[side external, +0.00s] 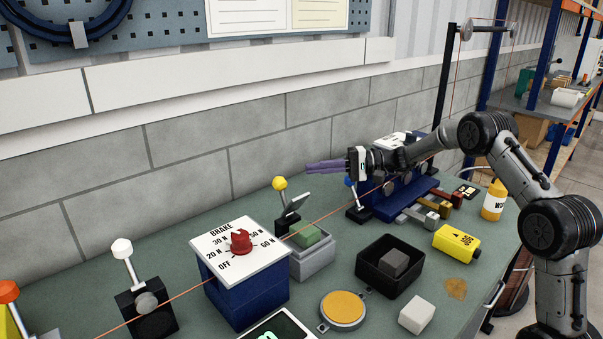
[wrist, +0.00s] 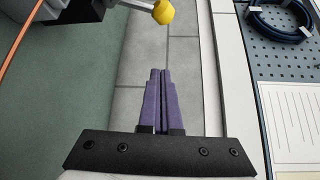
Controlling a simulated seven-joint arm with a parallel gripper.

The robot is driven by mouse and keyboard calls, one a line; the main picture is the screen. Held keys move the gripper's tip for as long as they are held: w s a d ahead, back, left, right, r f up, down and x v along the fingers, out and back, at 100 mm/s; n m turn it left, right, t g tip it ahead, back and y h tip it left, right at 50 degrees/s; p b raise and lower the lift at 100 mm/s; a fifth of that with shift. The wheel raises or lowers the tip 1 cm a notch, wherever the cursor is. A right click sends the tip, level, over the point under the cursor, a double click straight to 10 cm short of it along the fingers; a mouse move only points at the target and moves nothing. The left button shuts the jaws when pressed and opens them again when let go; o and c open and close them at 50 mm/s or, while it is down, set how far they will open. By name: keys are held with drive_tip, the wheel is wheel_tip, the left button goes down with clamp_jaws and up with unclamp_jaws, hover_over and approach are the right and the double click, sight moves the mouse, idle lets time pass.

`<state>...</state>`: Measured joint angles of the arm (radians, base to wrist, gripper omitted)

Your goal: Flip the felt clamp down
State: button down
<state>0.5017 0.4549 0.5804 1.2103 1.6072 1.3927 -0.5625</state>
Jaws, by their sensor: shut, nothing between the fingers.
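The felt clamp is a grey box (side external: 313,263) with a green felt block (side external: 306,236) on it, behind the brake box. Its lever stands up at the back with a yellow ball knob (side external: 280,184), and a dark plate (side external: 295,203) is tilted up above the felt. My gripper (side external: 308,167), with purple fingers, is shut and empty, above and to the right of the yellow knob. In the wrist view the fingers (wrist: 157,72) are together, apart from the yellow knob (wrist: 163,12) at the top edge.
An orange line (side external: 340,209) runs across the bench past the felt. The brake box (side external: 245,295) with a red dial stands in front. A white-knobbed lever (side external: 122,249) is at left. A blue fixture (side external: 400,197) lies below my arm. The wall is close behind.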

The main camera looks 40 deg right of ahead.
drive_tip(key=r+x, duration=0.1)
drive_tip(key=x, duration=0.9)
drive_tip(key=shift+s+a+f, duration=0.1)
drive_tip(key=shift+s+a, duration=0.1)
drive_tip(key=shift+s, duration=0.9)
drive_tip(key=shift+s+a+f, duration=0.1)
drive_tip(key=shift+s+a, duration=0.05)
drive_tip(key=shift+s, duration=0.9)
drive_tip(key=shift+s+r+n+t+y, duration=0.3)
drive_tip(key=shift+s+n+y, duration=0.15)
drive_tip(key=shift+n, duration=0.15)
drive_tip(key=s+n+y, duration=0.1)
drive_tip(key=s+n, duration=0.1)
drive_tip(key=s, duration=0.4)
drive_tip(key=shift+s+t, duration=0.35)
drive_tip(key=shift+t, duration=0.05)
drive_tip(key=shift+s+f, duration=0.1)
drive_tip(key=shift+f, duration=0.05)
